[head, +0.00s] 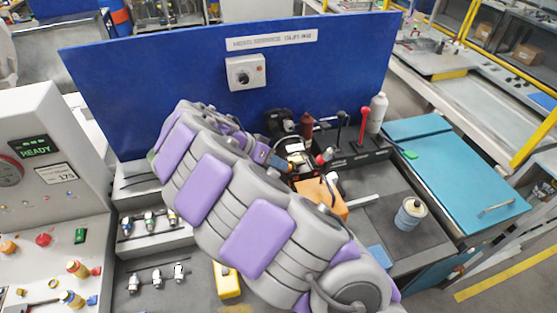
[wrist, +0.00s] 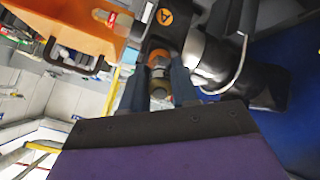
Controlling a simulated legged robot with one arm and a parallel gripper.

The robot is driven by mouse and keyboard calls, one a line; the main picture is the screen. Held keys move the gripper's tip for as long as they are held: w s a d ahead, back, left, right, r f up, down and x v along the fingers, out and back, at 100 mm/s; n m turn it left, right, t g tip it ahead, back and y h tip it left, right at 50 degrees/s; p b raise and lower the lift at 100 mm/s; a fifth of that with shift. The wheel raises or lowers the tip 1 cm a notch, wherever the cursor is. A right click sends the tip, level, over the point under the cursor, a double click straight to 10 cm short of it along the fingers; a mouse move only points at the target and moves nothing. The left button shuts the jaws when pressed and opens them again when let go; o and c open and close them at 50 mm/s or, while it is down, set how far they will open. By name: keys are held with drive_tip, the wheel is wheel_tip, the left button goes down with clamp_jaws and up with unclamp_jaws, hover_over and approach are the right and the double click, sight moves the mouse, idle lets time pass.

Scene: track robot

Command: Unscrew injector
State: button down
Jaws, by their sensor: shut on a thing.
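In the wrist view, my gripper (wrist: 158,88) has its two dark fingers on either side of a small metal fitting with an orange-brown band, which looks like the injector (wrist: 158,64). The gripper is shut on it. The injector's far end meets a dark holder beside a round orange "A" label (wrist: 164,17); I cannot tell whether it is still threaded in. A thick silver cylinder (wrist: 208,60) stands close to the right finger. In the head view my arm covers much of the bench, and the grip itself is not clear.
Loose injectors stand in an upper rack (head: 150,242) and lie below it at left. A blue panel (head: 330,75) stands behind.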

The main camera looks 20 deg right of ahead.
drive_tip(key=shift+r+n+p, duration=0.15)
drive_tip(key=shift+n+p, duration=1.55)
drive_tip(key=shift+p, duration=0.05)
drive_tip(key=shift+n+p, duration=0.6)
drive_tip(key=shift+p, duration=0.05)
drive_tip(key=shift+n+p, duration=0.7)
drive_tip(key=shift+p, duration=0.15)
drive_tip(key=shift+n+p, duration=1.7)
drive_tip(key=shift+p, duration=0.35)
drive_tip(key=shift+n+p, duration=2.5)
drive_tip(key=shift+p, duration=0.45)
drive_tip(key=shift+n+p, duration=0.3)
drive_tip(key=shift+p, duration=0.15)
drive_tip(key=shift+n+p, duration=0.6)
drive_tip(key=shift+p, duration=0.05)
drive_tip(key=shift+n+p, duration=0.4)
drive_tip(key=shift+n, duration=0.1)
